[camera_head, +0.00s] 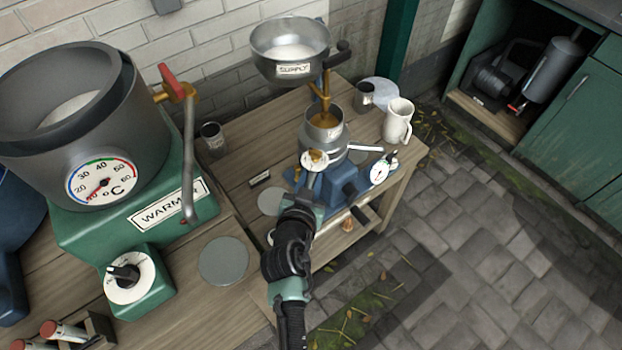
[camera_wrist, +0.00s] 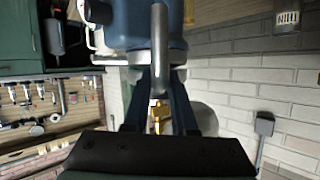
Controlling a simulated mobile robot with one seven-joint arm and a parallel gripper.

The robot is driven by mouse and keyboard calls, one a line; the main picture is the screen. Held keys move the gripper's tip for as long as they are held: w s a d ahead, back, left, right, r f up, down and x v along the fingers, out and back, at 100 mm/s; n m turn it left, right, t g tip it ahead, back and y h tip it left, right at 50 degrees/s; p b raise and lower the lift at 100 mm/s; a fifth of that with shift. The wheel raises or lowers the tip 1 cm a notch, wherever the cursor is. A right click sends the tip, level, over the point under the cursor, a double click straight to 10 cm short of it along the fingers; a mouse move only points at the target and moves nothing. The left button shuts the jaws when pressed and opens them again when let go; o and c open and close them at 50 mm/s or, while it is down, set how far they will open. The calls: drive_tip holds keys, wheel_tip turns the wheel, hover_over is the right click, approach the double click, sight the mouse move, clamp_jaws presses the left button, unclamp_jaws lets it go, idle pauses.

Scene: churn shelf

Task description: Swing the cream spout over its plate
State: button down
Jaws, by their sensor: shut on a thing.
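The separator (camera_head: 325,133) stands on the wooden bench, with a blue base and a metal bowl. My gripper (camera_head: 314,182) is in front of it, its fingers close to the separator's front. In the wrist view, my gripper (camera_wrist: 156,98) has its two dark fingers on either side of a slim metal tube, which looks like the cream spout (camera_wrist: 160,50); it is shut on it. Another pale spout (camera_head: 365,148) sticks out to the right. A grey round plate (camera_head: 270,201) lies left of the separator base. Which plate belongs to the cream spout I cannot tell.
A supply bowl (camera_head: 290,50) hangs above the separator. The green warmer (camera_head: 165,205) with its pot and lever stands left. A white jug (camera_head: 398,120), a dial gauge (camera_head: 379,172) and a metal cup (camera_head: 212,138) are nearby. A crank handle (camera_head: 363,218) juts forward.

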drive_tip(key=shift+w+a+f+b, duration=0.15)
drive_tip(key=shift+a+f+b, duration=0.25)
drive_tip(key=shift+b, duration=0.8)
drive_tip(key=m+h+b, duration=0.1)
drive_tip(key=b, duration=0.1)
drive_tip(key=a+m+h+b, duration=0.1)
drive_tip(key=b, duration=0.1)
drive_tip(key=w+a+r+g+h+b, duration=0.1)
drive_tip(key=b, duration=0.1)
drive_tip(key=shift+a+m, duration=0.15)
drive_tip(key=shift+m, duration=0.25)
drive_tip(key=shift+f, duration=0.1)
drive_tip(key=c, duration=0.7)
unclamp_jaws()
drive_tip(key=shift+s, duration=0.1)
